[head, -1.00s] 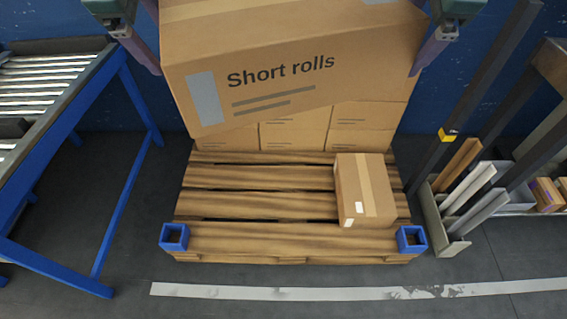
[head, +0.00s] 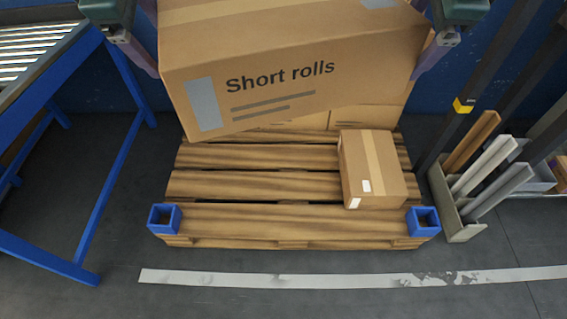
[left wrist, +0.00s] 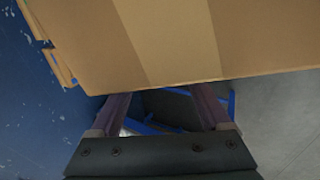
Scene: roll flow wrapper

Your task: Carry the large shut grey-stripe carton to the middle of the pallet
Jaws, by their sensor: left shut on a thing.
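The large shut carton (head: 350,95), with a grey stripe patch and "Short rolls" on its front, hangs between my two arms above the back of the pallet. It looks slightly turned. The pallet (head: 250,185) has bare slats at front and middle. My left gripper (head: 140,55) is at the carton's left side and shut on it; the left wrist view shows the carton (left wrist: 160,50) right beyond its fingers. My right gripper (head: 440,50) is at the carton's right side; its fingertips are partly hidden.
A smaller carton (head: 372,168) stands on the pallet's right part. Stacked cartons (head: 365,118) at the pallet's back are mostly hidden. Blue corner sockets (head: 164,218) (head: 423,221) mark the front corners. A blue roller conveyor (head: 60,130) is left; a rack of boards (head: 480,180) is right.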

